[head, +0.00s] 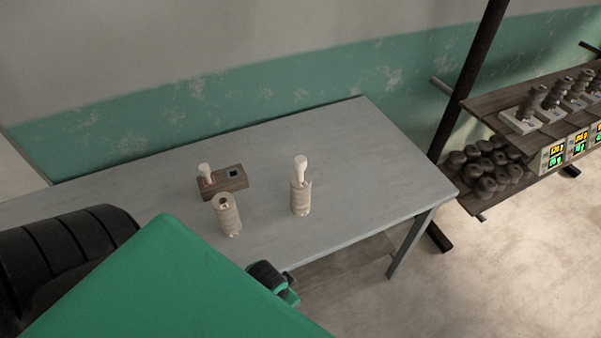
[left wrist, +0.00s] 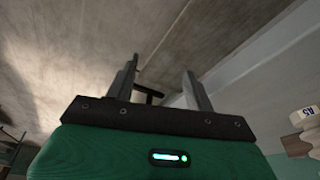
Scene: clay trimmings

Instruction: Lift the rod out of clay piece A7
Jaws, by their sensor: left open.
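Two pale, ribbed clay pieces stand upright on the grey table. One clay piece (head: 300,198) has a pale rod (head: 300,166) with a rounded head standing up out of its top. The other clay piece (head: 228,216) shows an open hole in its top and no rod. No label is legible in the head view, so I cannot tell which is A7. My left gripper (left wrist: 162,76) is open and empty in the left wrist view, its fingers clear of everything. A pale object labelled A5 (left wrist: 305,117) shows at that view's right edge. My right gripper is not in view.
A brown wooden block (head: 236,184) on the table holds another pale rod (head: 205,171) and has an empty square socket. A shelf (head: 500,103) with dark clay pieces and lit displays stands at the right. The table's right part is clear.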

